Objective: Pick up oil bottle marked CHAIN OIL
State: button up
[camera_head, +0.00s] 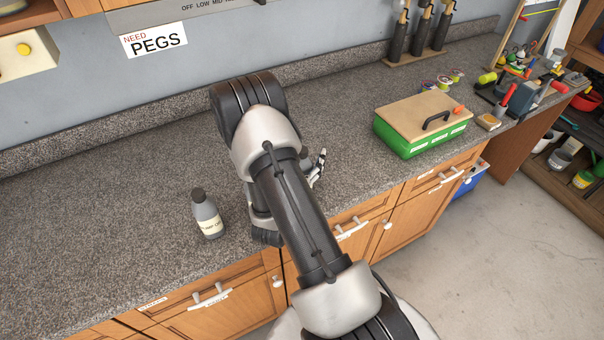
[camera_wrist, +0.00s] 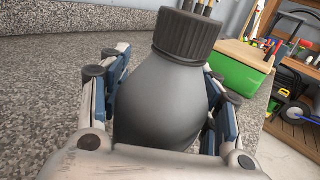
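In the wrist view a grey bottle with a ribbed black cap (camera_wrist: 165,100) stands between the two fingers of my gripper (camera_wrist: 168,80), one on each side, close to its wide body. I cannot tell whether the pads press on it. No label shows on this side, so I cannot read its marking. In the head view my arm hides most of my gripper (camera_head: 314,168) and that bottle. A second grey bottle with a dark cap (camera_head: 207,215) stands upright on the counter to the left of my arm. Its pale label is too small to read surely.
A green box with a wooden lid (camera_head: 421,125) stands on the grey counter (camera_head: 110,200) to the right. Tools (camera_head: 515,95) crowd the counter's far right end. Dark-handled tools (camera_head: 420,38) stand in a rack by the wall. The counter's left part is clear around the second bottle.

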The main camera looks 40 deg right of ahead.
jog(key=c, duration=1.3)
